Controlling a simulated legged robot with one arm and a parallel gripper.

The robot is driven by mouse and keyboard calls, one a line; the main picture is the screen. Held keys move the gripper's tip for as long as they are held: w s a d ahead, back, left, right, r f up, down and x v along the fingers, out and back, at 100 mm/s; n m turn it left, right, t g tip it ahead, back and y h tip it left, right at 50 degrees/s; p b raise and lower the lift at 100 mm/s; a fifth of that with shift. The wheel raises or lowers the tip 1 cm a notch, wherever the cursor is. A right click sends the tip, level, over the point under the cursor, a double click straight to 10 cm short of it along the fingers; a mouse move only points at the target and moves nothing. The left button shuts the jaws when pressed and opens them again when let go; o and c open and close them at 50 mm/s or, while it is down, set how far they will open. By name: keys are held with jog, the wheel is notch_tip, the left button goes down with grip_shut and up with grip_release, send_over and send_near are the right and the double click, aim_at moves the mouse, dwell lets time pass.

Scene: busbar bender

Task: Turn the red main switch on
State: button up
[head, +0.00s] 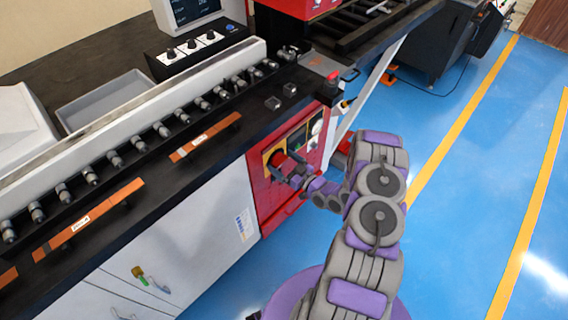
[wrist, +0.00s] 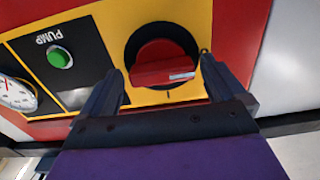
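The red main switch (wrist: 162,62) is a red rotary knob on a black round base, set in a yellow plate on the machine's red panel. Its grip bar lies roughly level in the wrist view, with a pale mark near its right end. In the head view the switch (head: 278,158) is partly hidden by my gripper (head: 287,170). In the wrist view my gripper (wrist: 160,82) is open, with one dark finger on each side of the knob's lower part. I cannot tell whether the fingers touch it.
A green PUMP button (wrist: 58,57) and a white gauge (wrist: 16,94) sit left of the switch in the wrist view. A red mushroom button (head: 333,80) stands on the bench corner. Copper bars (head: 205,137) lie on the bench. Blue floor (head: 450,190) is clear to the right.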

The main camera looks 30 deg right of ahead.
jog(key=shift+a, duration=0.1)
jog(key=c, duration=1)
jog(key=shift+r+m+p, duration=0.1)
jog(key=shift+m+p, duration=0.2)
jog(key=m+p, duration=0.1)
jog(key=m, duration=0.1)
jog(key=shift+r+m+p, duration=0.15)
jog(key=shift+m+p, duration=0.15)
jog(key=shift+p, duration=0.1)
jog(key=m, duration=0.2)
jog(key=m+p, duration=0.1)
jog(key=m, duration=0.2)
jog(key=shift+d+m+p, duration=0.25)
jog(key=shift+m+p, duration=0.05)
jog(key=m, duration=0.4)
jog(key=shift+w+d+f+m, duration=0.1)
jog(key=shift+f+m, duration=0.1)
jog(key=shift+m, duration=2.3)
